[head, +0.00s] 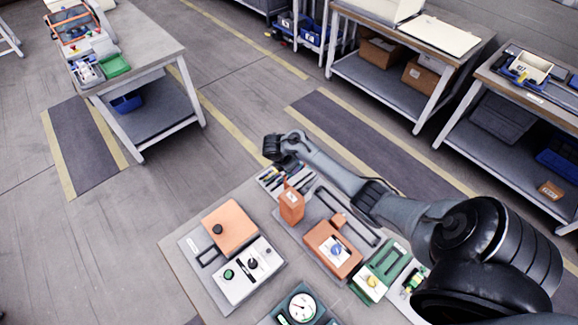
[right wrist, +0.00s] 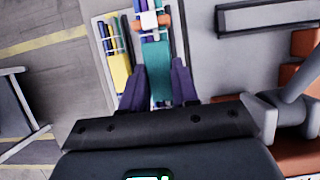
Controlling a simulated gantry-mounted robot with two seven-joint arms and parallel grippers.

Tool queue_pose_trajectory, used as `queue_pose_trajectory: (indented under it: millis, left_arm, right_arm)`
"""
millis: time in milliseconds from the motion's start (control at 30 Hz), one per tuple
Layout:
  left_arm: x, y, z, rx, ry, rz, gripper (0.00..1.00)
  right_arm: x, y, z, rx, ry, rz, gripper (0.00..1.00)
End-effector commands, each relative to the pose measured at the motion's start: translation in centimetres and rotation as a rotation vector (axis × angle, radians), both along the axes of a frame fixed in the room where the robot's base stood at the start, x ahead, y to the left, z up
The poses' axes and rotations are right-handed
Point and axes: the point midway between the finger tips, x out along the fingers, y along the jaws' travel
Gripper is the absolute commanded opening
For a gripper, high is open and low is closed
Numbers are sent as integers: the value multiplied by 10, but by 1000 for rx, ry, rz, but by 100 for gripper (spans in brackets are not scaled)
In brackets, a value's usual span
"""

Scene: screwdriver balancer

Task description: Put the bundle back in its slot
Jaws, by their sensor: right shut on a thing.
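The bundle (right wrist: 157,52) shows in the right wrist view as long teal and purple pieces with an orange and white band around them. My right gripper (right wrist: 158,78) is shut on its near, teal end, with a dark purple finger on each side. The bundle lies over or beside a pale tray (right wrist: 101,31) with slots; I cannot tell whether it touches the tray. In the head view, my right gripper (head: 286,160) is just above the tray (head: 264,180) at the far edge of the bench, and the bundle is hard to make out. My left gripper is not in view.
In the tray, several slim tools and a yellow piece (right wrist: 121,72) lie left of the bundle. An orange block (head: 291,206) stands close in front. An orange box (head: 333,249), a white panel (head: 248,274) and a gauge (head: 302,308) occupy the bench. Open floor lies beyond its left edge.

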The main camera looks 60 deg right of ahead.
Motion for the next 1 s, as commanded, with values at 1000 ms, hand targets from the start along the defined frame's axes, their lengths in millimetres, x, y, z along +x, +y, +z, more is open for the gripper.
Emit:
queue_pose_trajectory:
  millis: [1000]
  left_arm:
    - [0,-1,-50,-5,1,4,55]
  right_arm:
    - [1,0,-60,1,-2,2,0]
